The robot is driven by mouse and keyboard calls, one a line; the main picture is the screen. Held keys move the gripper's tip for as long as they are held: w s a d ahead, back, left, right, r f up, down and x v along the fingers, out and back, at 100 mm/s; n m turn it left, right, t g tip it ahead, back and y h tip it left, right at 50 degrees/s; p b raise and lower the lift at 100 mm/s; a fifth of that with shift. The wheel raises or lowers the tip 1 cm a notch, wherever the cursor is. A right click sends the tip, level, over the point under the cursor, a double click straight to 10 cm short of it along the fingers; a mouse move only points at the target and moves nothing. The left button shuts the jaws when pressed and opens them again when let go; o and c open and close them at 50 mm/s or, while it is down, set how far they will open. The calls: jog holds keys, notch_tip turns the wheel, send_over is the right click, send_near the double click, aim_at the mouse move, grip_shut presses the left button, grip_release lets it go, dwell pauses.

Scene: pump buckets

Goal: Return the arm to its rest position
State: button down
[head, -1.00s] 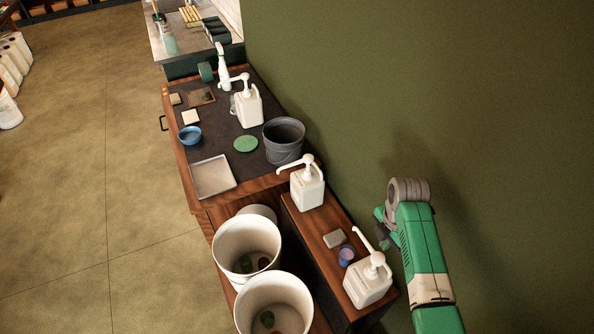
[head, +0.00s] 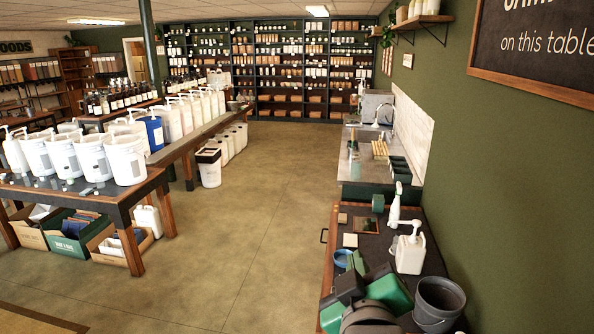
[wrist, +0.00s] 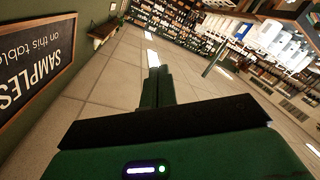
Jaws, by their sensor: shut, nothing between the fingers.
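My gripper shows in the wrist view (wrist: 157,72) with its two dark green fingers together and nothing between them. In the head view my green and dark grey arm is folded at the bottom, right of centre. It appears in front of the near part of the work table (head: 333,245) and hides some of what stands there. The wrist view looks out over floor and shelves, tilted, with no object near the fingers.
The green wall (head: 510,200) bounds the right. Open floor (head: 240,240) lies left.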

jog(key=s+a+r+m+t+y, duration=0.1)
jog(key=s+a+r+m+t, duration=0.2)
jog(key=s+a+r, duration=0.3)
jog(key=s+a+r+m+t+y, duration=0.1)
jog(key=s+a+r+m+t, duration=0.2)
jog(key=s+r, duration=0.9)
jog(key=s+a+t, duration=0.1)
jog(key=a+t, duration=0.1)
jog(key=a, duration=0.1)
jog(key=shift+r+p, duration=0.3)
jog(key=shift+r, duration=0.05)
jog(key=shift+w, duration=0.1)
